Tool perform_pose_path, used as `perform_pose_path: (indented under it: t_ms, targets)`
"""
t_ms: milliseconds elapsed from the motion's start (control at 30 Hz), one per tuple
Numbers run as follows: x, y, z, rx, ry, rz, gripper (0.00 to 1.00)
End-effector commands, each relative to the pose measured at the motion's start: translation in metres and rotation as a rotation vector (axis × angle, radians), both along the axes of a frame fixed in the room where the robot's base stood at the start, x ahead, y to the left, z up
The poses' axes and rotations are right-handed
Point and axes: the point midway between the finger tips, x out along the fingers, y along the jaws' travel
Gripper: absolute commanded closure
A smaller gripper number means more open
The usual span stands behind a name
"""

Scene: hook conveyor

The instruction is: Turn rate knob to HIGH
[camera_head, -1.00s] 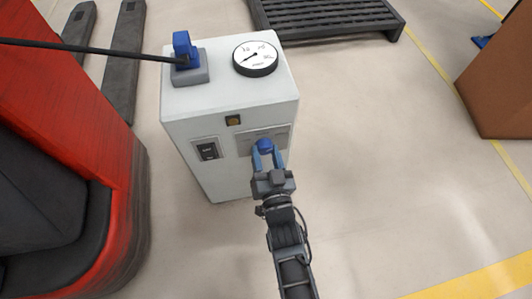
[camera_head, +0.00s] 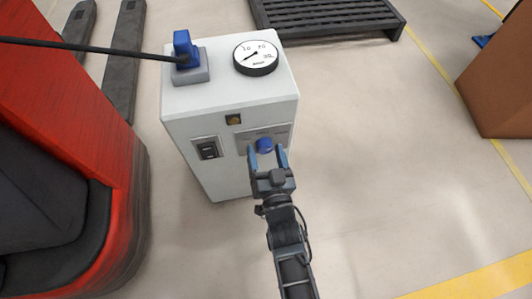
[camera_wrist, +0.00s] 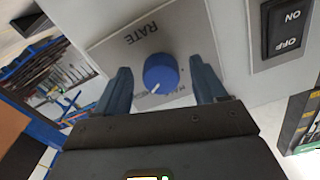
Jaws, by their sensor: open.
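The blue rate knob (camera_head: 265,145) sits on a grey plate on the front of the white cabinet. In the wrist view, the knob (camera_wrist: 161,74) has a white pointer line toward the lower left of the picture. The plate (camera_wrist: 120,45) reads RATE, upside down; its other labels are too small or hidden to read, so I cannot tell the setting. My gripper (camera_head: 267,153) is open at the knob, one finger on each side. In the wrist view, gaps show between the knob and both fingers.
An ON/OFF switch (camera_head: 208,150) and a small amber lamp (camera_head: 234,119) are on the same cabinet front. A round gauge (camera_head: 256,58) and a blue-handled lever (camera_head: 184,50) stand on top. A red vehicle (camera_head: 70,140) is close on the left.

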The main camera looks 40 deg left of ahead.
Motion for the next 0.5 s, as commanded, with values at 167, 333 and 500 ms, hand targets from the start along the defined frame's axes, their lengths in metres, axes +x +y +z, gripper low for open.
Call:
perform_pose_path:
  t_ms: [167,333,500]
  targets:
    - [-0.007,-0.009,0.001,-0.001,0.001,-0.002,0.29]
    - [-0.025,-0.03,0.003,-0.001,0.003,-0.002,0.29]
    - [-0.041,-0.049,0.002,0.0,0.002,-0.002,0.29]
